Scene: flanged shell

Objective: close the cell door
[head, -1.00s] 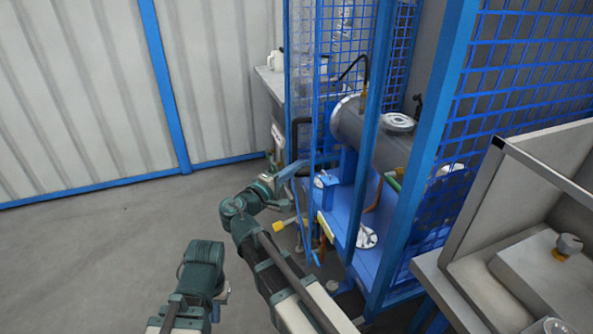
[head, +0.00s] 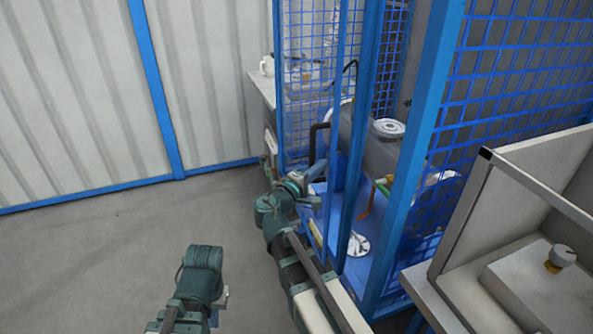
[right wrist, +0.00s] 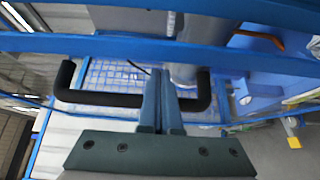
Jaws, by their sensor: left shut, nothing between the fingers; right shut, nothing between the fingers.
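The cell door (head: 340,110) is a blue-framed panel at the front of the mesh cell. It stands at an angle to the cell front, and part of the inside shows past it. Its black handle (head: 313,140) also shows in the right wrist view (right wrist: 110,99) as a wide U-shaped bar. My right gripper (head: 308,182) is at the door just below the handle. In the right wrist view its shut, empty fingers (right wrist: 162,85) cross the handle bar; I cannot tell whether they touch it. My left gripper (head: 221,298) hangs low at left, away from the door, its fingertips mostly hidden.
A blue cell post (head: 361,130) stands right of the door. Inside are a grey vessel (head: 375,145) and a blue bench. A grey sink-like unit (head: 470,285) stands at lower right. The floor (head: 90,260) at left is clear.

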